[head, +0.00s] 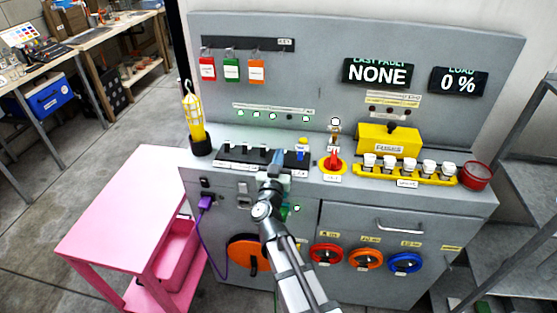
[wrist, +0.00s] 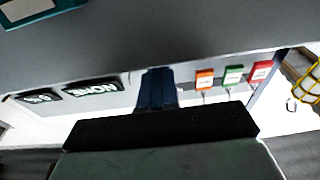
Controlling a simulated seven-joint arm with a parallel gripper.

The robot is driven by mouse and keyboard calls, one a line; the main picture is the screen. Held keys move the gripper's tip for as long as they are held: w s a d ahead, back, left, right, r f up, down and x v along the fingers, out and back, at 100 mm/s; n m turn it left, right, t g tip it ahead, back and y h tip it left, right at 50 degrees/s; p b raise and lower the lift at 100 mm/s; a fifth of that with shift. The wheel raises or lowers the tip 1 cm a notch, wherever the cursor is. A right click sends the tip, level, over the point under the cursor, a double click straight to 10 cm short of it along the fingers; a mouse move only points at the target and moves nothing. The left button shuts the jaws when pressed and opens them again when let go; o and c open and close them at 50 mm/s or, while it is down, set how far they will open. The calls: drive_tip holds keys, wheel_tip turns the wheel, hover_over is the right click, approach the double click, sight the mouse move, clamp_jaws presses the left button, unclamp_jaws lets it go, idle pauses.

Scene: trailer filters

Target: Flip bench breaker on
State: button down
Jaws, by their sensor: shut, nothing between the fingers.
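A black switch strip (head: 236,163) with several small dark levers lies along the front of the grey bench top. Its labels are too small to read, so I cannot tell which lever is the bench breaker. My gripper (head: 277,157) is at the strip's right part, its blue fingers shut and empty, hiding some of the strip. I cannot tell whether it touches a lever. In the wrist view the shut fingers (wrist: 157,88) show against the upside-down back panel, and no lever is visible there. A red rotary switch (head: 333,161) on a yellow base stands to the right of the strip.
A yellow lamp (head: 195,118) stands left of the strip. A yellow box (head: 388,139), a yellow rack of white-capped fuses (head: 405,179) and a red bowl (head: 476,176) fill the right side. Displays read NONE (head: 377,74) and 0 % (head: 458,82).

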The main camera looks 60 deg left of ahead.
drive_tip(key=shift+w+a+r, duration=0.25)
drive_tip(key=shift+r, duration=0.05)
drive_tip(key=s+d+r, duration=0.5)
drive_tip(key=s+d, duration=0.4)
drive_tip(key=shift+r, duration=0.35)
idle(0.7)
